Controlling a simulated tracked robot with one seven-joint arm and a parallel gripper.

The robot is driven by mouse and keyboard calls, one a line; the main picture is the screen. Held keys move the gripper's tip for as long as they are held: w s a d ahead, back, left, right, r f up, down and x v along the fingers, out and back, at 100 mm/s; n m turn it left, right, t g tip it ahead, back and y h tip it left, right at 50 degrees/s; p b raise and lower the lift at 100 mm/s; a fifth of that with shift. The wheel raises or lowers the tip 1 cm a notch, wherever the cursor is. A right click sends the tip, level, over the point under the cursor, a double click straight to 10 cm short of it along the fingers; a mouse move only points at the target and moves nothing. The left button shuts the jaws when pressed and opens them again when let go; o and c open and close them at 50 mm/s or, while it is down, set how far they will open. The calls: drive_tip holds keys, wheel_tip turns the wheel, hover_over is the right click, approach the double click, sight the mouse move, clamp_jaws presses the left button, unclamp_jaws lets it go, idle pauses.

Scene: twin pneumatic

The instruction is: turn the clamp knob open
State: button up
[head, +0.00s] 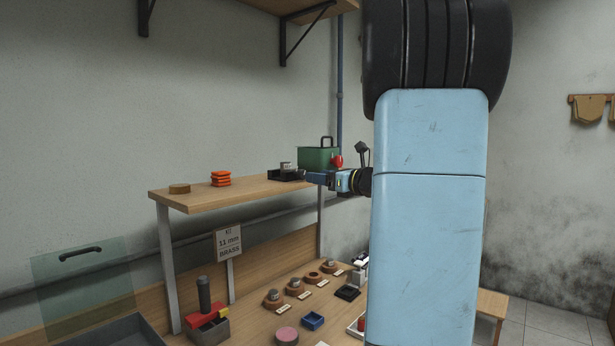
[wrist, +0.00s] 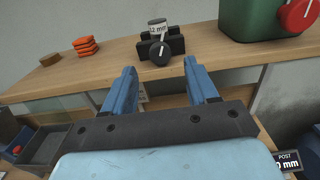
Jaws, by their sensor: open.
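The clamp (wrist: 175,45) is a black block on the wooden shelf, holding a grey cylinder (wrist: 157,28) with a label that seems to read 12 mm. Its round black knob (wrist: 159,54) faces me, with a white mark close to upright. In the head view the clamp (head: 284,176) sits near the shelf's right end. My gripper (wrist: 160,76) is open and empty, its two blue fingers pointing at the knob from the front, one to each side in the picture, apparently short of it. In the head view my gripper (head: 308,176) is small and partly overlaps the clamp.
A green box (wrist: 250,18) with a red knob (wrist: 298,15) stands right of the clamp. Orange pieces (wrist: 87,46) and a brown disc (wrist: 50,60) lie left on the shelf (wrist: 110,62).

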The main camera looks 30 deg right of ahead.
sight(304, 174)
drive_tip(key=shift+x, duration=2.65)
drive_tip(key=c, duration=1)
drive_tip(key=shift+c, duration=0.2)
